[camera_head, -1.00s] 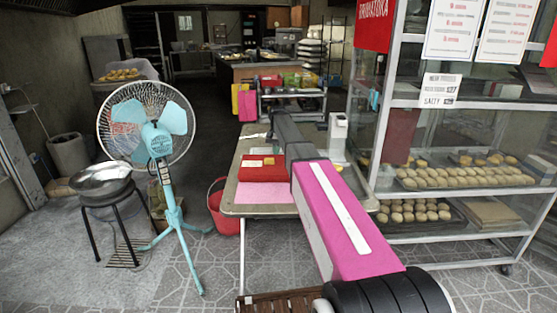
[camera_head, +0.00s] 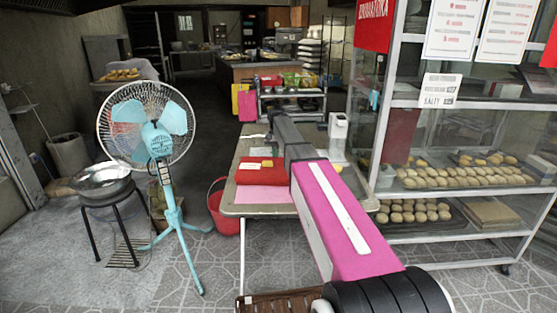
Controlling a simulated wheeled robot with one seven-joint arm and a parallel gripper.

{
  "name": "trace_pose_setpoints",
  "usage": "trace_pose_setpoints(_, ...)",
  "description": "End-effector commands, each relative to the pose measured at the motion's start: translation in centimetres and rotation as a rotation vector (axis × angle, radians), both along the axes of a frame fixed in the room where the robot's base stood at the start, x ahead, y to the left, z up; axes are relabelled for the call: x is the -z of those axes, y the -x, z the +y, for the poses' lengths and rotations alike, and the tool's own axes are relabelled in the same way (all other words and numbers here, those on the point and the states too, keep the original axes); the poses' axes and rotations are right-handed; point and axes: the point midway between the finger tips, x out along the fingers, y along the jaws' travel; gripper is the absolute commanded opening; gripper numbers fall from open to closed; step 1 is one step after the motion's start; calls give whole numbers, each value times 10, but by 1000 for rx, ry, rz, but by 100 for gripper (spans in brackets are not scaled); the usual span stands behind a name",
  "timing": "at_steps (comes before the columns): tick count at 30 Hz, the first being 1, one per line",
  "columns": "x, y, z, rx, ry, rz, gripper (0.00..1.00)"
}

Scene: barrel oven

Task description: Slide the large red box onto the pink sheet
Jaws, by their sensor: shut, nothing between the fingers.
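The large red box (camera_head: 255,174) lies flat on the table, with a small yellow patch and a pale label on top. Its near edge lies along the back of the pink sheet (camera_head: 262,195) and appears to cover a strip of it. The sheet lies flat near the table's front edge. My arm reaches over the table to the right of the box, its pink link covering the right side of the sheet. The arm's dark far end is just behind and right of the box. My gripper is hidden there, so I cannot see its fingers or any contact.
A white device (camera_head: 337,137) stands at the back right of the table (camera_head: 233,208). A glass shelf rack with bread trays (camera_head: 408,212) is close on the right. A turquoise fan (camera_head: 155,140) and a red bucket (camera_head: 222,212) stand left of the table.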

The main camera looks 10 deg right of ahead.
Motion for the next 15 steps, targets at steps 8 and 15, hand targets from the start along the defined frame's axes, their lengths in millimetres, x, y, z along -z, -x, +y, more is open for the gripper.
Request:
trace_pose_setpoints(8, 0, 13, 4, 0, 0, 1, 0)
trace_pose_setpoints(15, 0, 23, 7, -1, -1, 1, 0)
